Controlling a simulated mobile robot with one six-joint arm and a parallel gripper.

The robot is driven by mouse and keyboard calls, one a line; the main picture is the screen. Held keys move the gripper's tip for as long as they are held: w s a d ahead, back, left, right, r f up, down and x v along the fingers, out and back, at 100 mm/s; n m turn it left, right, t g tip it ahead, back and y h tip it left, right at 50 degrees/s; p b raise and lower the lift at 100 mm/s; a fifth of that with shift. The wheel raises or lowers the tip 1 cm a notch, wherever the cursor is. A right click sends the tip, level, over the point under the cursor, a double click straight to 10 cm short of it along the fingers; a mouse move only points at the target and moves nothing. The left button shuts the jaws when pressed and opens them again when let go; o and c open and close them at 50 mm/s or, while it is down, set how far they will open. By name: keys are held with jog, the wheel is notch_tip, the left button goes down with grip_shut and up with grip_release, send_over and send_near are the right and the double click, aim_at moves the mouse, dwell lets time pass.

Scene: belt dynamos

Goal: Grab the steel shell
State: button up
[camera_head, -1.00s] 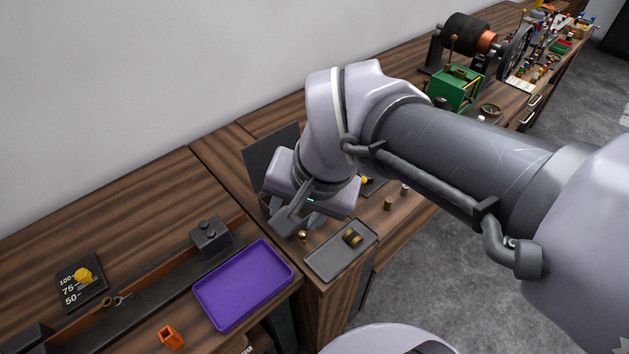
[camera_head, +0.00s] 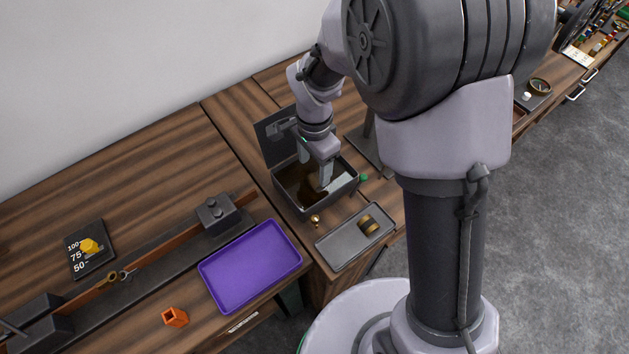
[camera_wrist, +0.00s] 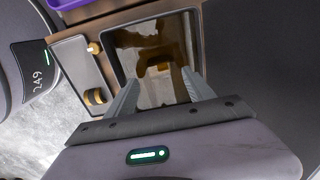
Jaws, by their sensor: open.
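I cannot pick out a steel shell for certain. An open dark metal box (camera_head: 297,209) holds brown, glossy liquid, and its lid (camera_head: 276,137) stands up at the back. In the wrist view a blurred brownish shape (camera_wrist: 158,62) shows inside the box, possibly an object under the liquid or a reflection. My gripper (camera_head: 326,177) points down over the box opening. Its two fingers are apart with nothing visibly between them; they also show in the wrist view (camera_wrist: 160,95). Whether the fingertips touch the liquid is unclear.
A grey tray (camera_head: 340,256) with a brass-and-dark ringed part (camera_head: 369,225) lies in front of the box. A purple tray (camera_head: 245,272) is to the left. An orange holder (camera_head: 175,317) stands farther left.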

aim_at(314, 179)
notch_tip(314, 179, down, 5)
jog(key=shift+b, duration=1)
jog(key=shift+r, duration=0.1)
grip_shut()
jog(key=shift+r, duration=0.1)
